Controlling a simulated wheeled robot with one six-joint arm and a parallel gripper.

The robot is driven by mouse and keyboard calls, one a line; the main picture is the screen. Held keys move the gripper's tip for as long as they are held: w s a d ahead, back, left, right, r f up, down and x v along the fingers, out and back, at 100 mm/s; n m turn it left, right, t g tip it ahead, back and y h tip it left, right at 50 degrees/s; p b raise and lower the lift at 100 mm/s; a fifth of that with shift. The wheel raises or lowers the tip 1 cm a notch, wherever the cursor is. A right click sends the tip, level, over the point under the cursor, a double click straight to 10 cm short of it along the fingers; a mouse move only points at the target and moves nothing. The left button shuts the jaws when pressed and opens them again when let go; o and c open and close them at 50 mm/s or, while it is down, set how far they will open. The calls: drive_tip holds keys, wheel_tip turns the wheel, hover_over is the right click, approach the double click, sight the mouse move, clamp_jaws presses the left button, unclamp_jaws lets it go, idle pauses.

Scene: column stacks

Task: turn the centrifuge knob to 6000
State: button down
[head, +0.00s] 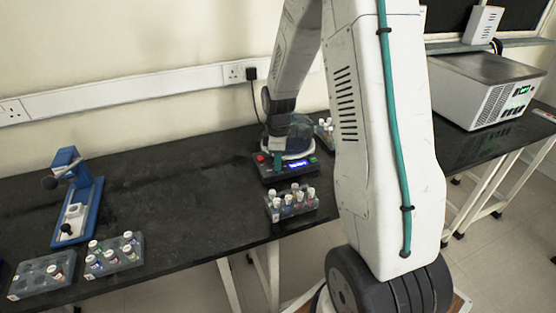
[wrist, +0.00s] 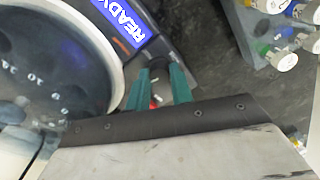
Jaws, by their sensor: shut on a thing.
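The centrifuge (head: 275,176) stands on the dark bench with its blue lit display (head: 298,165) facing front. In the wrist view the display (wrist: 122,20) reads "READY". My gripper (wrist: 157,76) has its two green fingers shut on the dark centrifuge knob (wrist: 157,64) on the front panel, beside the display. The knob's pointer and any speed figure cannot be made out. The round rotor (wrist: 45,60) with numbered places fills the left of the wrist view. In the head view my arm hides part of the centrifuge.
A tube rack (head: 292,208) stands close in front of the centrifuge; its coloured tubes also show at right in the wrist view (wrist: 283,58). Another rack (head: 330,134) stands behind right. A blue stand (head: 82,205) and more racks (head: 118,262) are at left. The bench between is clear.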

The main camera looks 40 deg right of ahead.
drive_tip(key=m, duration=0.4)
drive_tip(key=shift+m, duration=0.3)
drive_tip(key=m, duration=0.3)
drive_tip(key=shift+m, duration=0.3)
drive_tip(key=m, duration=0.3)
drive_tip(key=shift+m, duration=2.2)
drive_tip(key=c, duration=1.2)
unclamp_jaws()
drive_tip(key=shift+c, duration=0.2)
drive_tip(key=shift+r, duration=0.15)
